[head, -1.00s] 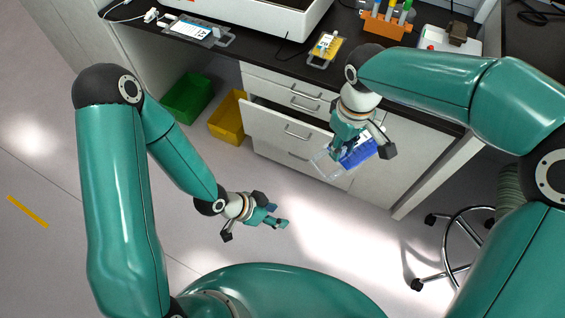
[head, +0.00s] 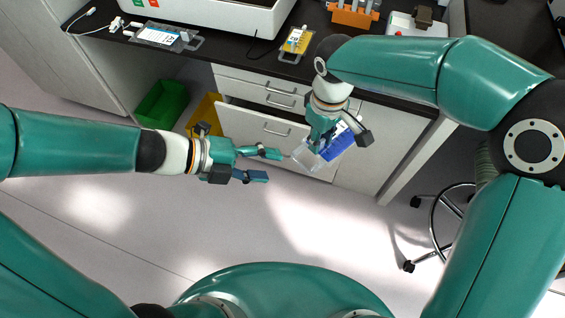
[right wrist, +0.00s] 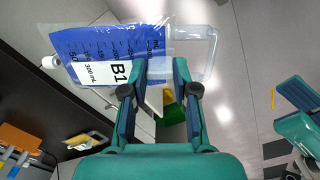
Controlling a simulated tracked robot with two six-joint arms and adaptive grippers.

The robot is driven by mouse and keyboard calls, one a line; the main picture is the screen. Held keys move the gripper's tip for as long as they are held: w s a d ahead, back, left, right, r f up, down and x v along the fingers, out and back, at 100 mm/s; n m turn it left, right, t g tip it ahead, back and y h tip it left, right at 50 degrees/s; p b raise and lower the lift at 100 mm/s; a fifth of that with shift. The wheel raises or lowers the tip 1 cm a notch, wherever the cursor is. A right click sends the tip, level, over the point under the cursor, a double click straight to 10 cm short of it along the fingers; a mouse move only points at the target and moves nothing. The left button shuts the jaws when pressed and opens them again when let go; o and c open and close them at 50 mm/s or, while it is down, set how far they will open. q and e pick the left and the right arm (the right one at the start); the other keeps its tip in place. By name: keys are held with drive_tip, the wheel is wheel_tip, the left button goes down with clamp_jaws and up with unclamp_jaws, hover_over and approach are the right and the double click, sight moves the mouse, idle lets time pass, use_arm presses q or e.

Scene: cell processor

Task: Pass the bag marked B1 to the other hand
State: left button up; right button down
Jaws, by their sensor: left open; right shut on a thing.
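The bag marked B1 (right wrist: 95,55) is a clear pouch with a blue part and a white label, seen large in the right wrist view. In the head view the bag (head: 337,146) hangs in front of the cabinet drawers. My right gripper (head: 312,145) is shut on it near its clear end; its fingers (right wrist: 157,68) show close up in the right wrist view. My left gripper (head: 272,165) is open and empty, to the left of the bag and apart from it, fingers pointing right toward the bag's clear end.
A black bench top (head: 225,50) carries a yellow-labelled bag (head: 296,41), a clear bag (head: 160,36), an orange rack (head: 354,13) and a white device. Green (head: 163,104) and yellow bins stand on the floor. One drawer (head: 262,128) is partly open. A stool stands at right.

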sight(311, 171)
use_arm(q)
drive_tip(key=x, duration=1.1)
drive_tip(key=shift+d+f, duration=0.25)
drive_tip(key=shift+d, duration=0.05)
drive_tip(key=shift+f, duration=0.1)
clamp_jaws()
use_arm(e)
drive_tip(key=shift+r, duration=0.1)
drive_tip(key=c, duration=0.8)
unclamp_jaws()
